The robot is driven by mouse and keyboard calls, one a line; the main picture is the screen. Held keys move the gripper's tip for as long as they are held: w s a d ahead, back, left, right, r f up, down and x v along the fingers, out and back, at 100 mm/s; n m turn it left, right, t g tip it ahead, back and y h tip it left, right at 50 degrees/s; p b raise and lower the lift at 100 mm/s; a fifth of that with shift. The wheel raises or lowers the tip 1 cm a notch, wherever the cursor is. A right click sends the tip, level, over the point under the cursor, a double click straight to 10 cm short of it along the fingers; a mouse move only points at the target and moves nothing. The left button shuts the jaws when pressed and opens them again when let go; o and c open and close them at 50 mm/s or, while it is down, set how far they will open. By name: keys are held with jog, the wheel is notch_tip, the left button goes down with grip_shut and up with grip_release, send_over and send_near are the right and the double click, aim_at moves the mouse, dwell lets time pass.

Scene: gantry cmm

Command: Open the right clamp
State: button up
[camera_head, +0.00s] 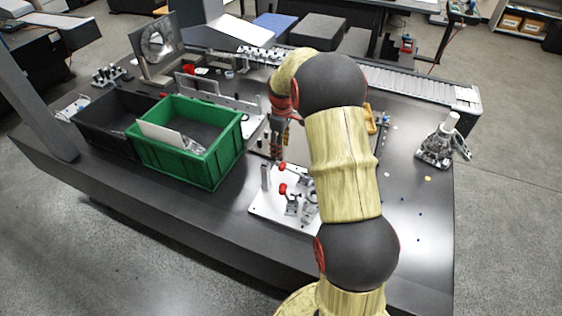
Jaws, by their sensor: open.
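A white fixture plate (268,211) lies on the dark table, partly hidden behind my arm. Two toggle clamps with red-tipped handles show on it: a nearer clamp (292,203) and a farther clamp whose red handle tip (284,167) points left. My arm covers the plate's right part, so I cannot tell which is the right clamp or whether either is open or shut. My gripper (277,152) points down just beyond and left of the clamps, above the table. It is small in the view, looks apart from the handles, and appears empty and open.
A green crate (170,165) and a black crate (88,121) stand at the left. A metal fixture with a white knob (441,142) stands at the right. A long ribbed rail (400,82) runs along the back.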

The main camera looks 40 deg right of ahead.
aim_at(284, 165)
jog(key=f, duration=0.1)
jog(key=d+f, duration=0.2)
jog(key=shift+w+f, duration=0.15)
jog(key=shift+w, duration=0.1)
notch_tip(284, 165, down, 8)
jog(key=shift+r+b, duration=0.2)
jog(key=shift+b, duration=0.8)
jog(key=c, duration=0.4)
grip_shut()
